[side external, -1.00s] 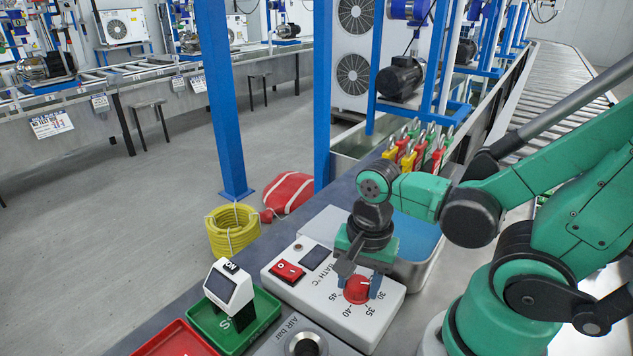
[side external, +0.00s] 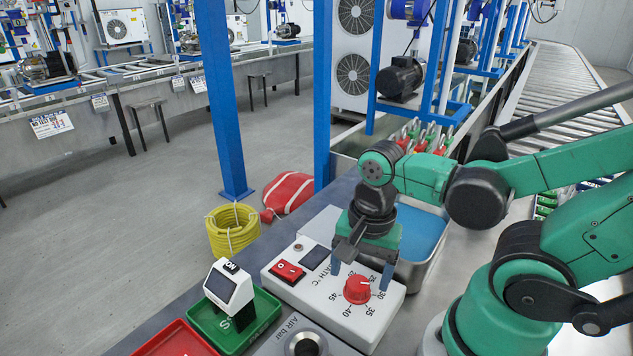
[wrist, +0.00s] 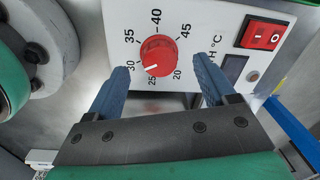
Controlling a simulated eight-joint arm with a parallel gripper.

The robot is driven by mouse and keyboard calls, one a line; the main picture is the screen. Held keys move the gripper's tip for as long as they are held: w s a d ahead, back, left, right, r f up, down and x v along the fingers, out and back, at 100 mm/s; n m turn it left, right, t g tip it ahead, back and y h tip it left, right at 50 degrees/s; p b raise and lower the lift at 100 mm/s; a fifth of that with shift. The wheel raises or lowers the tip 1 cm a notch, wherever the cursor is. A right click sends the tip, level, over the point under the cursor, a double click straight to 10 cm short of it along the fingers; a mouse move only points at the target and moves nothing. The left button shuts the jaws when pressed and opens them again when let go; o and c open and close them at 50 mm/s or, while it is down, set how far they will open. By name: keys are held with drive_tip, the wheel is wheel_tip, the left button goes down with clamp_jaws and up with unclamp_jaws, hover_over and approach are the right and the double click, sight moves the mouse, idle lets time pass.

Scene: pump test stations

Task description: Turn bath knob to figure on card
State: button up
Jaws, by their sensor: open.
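The red bath knob (side external: 357,291) sits on the white bath control box (side external: 325,315), inside a scale marked 20 to 45. It also shows in the wrist view (wrist: 159,52). There its white pointer line lies on the side between the 25 and 30 marks. My gripper (side external: 360,280) is open and empty above the knob. In the wrist view its blue fingers (wrist: 162,66) stand on both sides of the knob, apart from it. I cannot pick out a card with a readable figure for the bath.
A red rocker switch (side external: 287,271) and dark display (side external: 314,257) share the box. A blue-filled metal basin (side external: 435,262) stands behind it. A green tray (side external: 262,318) with a small white-headed device (side external: 225,288) and an air knob (side external: 306,345) are nearby.

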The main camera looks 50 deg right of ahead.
sight(357, 282)
drive_tip(key=shift+s+r, duration=0.15)
drive_tip(key=shift+r, duration=1.55)
drive_tip(key=shift+w+n, duration=0.35)
drive_tip(key=shift+n, duration=0.15)
drive_tip(key=w+r+n+t, duration=0.3)
drive_tip(key=w+n+t, duration=0.3)
drive_tip(key=n, duration=0.7)
drive_tip(key=shift+w+r+n+t, duration=0.3)
drive_tip(key=shift+w+r+n, duration=0.1)
drive_tip(key=shift+w, duration=0.5)
drive_tip(key=shift+d+f, duration=0.1)
